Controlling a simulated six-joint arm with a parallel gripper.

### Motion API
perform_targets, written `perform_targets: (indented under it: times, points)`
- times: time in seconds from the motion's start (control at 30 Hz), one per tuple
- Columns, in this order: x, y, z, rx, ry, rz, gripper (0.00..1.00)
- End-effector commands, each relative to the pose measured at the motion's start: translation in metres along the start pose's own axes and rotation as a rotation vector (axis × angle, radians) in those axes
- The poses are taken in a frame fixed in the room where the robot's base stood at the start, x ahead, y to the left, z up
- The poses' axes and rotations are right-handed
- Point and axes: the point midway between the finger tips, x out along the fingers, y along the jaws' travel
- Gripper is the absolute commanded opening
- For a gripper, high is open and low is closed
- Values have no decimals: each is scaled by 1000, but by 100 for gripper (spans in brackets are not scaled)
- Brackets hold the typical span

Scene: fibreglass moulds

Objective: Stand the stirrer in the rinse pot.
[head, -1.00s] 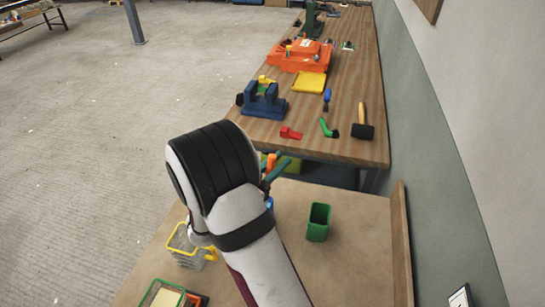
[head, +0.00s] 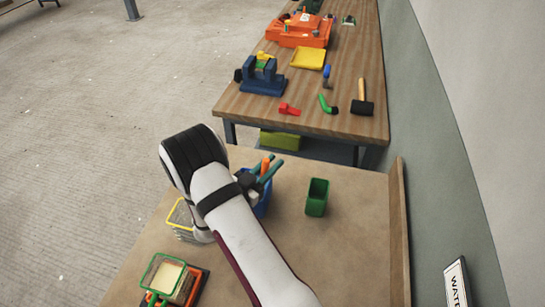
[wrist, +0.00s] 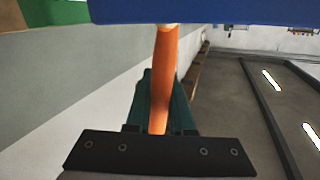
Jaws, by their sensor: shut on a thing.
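My gripper (head: 267,170) has teal fingers, which also show in the wrist view (wrist: 160,105). It is shut on the orange handle of the stirrer (wrist: 164,75); a little of this orange shows between the fingers in the head view (head: 265,164). A blue pot (head: 263,207) stands below and beside the gripper, partly hidden by my arm. A blue surface (wrist: 200,11) crosses the top of the wrist view and hides the stirrer's far end; I cannot tell whether that end is inside the pot. A green pot (head: 317,198) stands upright to the right. No label tells which is the rinse pot.
A yellow-rimmed wire basket (head: 181,215) stands left of my arm. A green-rimmed container (head: 163,273) is at the near left. A raised board (head: 398,230) edges the table's right side. The table around the green pot is clear. A second bench with tools stands beyond.

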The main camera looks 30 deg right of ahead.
Motion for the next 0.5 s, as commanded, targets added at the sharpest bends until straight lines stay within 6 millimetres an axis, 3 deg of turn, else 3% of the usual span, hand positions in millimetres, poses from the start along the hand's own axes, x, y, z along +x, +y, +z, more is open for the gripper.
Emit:
perform_targets:
  times: [0.37,0.4,0.5]
  points:
    - [0,0,4,1,0,0,0]
    - [0,0,4,1,0,0,26]
    - [0,0,4,1,0,0,44]
